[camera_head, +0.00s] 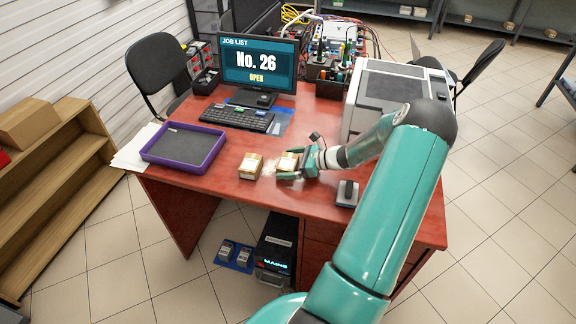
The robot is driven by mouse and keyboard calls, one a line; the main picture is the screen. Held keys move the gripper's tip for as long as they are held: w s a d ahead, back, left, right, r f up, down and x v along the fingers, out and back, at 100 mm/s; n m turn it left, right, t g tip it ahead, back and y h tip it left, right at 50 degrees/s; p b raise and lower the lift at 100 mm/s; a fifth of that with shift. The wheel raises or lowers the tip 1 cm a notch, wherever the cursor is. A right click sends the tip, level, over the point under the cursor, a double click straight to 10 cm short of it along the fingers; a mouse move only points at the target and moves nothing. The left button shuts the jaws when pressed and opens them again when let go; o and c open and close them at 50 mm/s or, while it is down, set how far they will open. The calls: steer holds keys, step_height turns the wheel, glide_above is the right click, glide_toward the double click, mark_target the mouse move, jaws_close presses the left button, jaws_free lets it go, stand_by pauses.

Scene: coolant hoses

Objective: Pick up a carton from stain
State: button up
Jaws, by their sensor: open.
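Two small cartons, white with yellow-brown tops, sit on the red-brown desk (215,182) near its front edge. The left carton (250,167) stands apart from my gripper. The right carton (287,162) lies between the fingers of my gripper (287,164), which reaches in from the right. My gripper is open around it; whether a finger touches it is too small to tell. A pale, shiny patch that looks like the stain (269,168) shows on the desk between the two cartons, partly covered by the right one.
A purple-rimmed tray (205,163) lies left of the cartons. A keyboard (237,117) and a monitor (259,64) reading "No. 26 OPEN" stand behind. A grey printer (388,85) is behind my arm. A small dark-and-grey device (347,193) sits right of my gripper.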

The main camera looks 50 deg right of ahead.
steer(key=x, duration=0.2)
steer(key=shift+w+f, duration=0.15)
steer(key=shift+w, duration=0.1)
steer(key=c, duration=1)
